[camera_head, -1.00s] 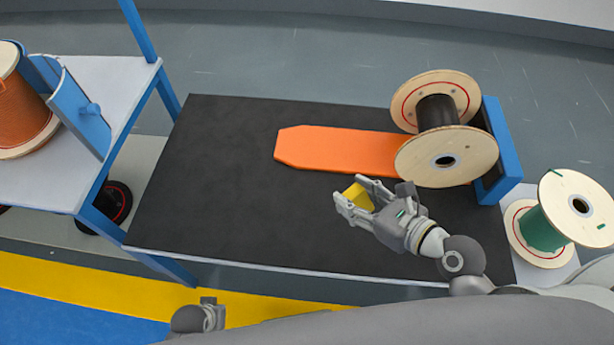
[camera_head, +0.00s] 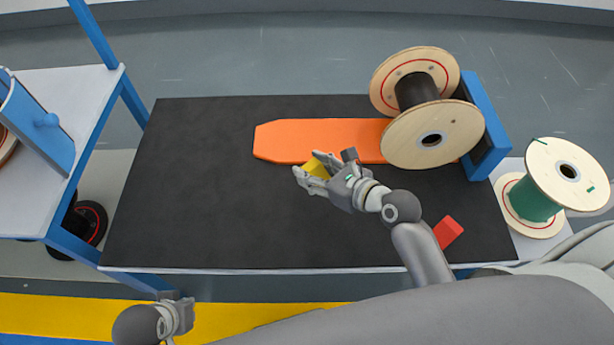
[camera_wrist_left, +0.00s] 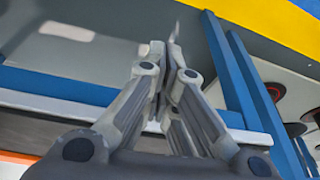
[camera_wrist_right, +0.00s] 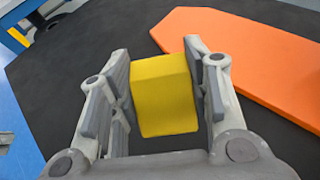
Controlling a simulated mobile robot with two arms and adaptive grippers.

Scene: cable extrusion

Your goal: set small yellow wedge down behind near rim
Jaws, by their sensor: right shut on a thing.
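My right gripper (camera_head: 312,171) is shut on the small yellow wedge (camera_wrist_right: 164,94), which sits between its finger pads in the right wrist view. In the head view the wedge (camera_head: 317,167) is just in front of the orange board's near edge, over the black table; its exact height is hard to tell. The spool with black cable (camera_head: 416,90) lies to the right, its round wooden near rim (camera_head: 405,140) facing me and its far rim (camera_head: 390,68) behind. My left gripper (camera_wrist_left: 167,65) is shut and empty, low in front of the table.
The orange board (camera_head: 285,142) runs under the spool. A blue bracket (camera_head: 487,130) stands at the spool's right. A red block (camera_head: 448,232) lies near the table's front right. A green spool (camera_head: 535,200) stands right of the table (camera_head: 190,200). The table's left half is clear.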

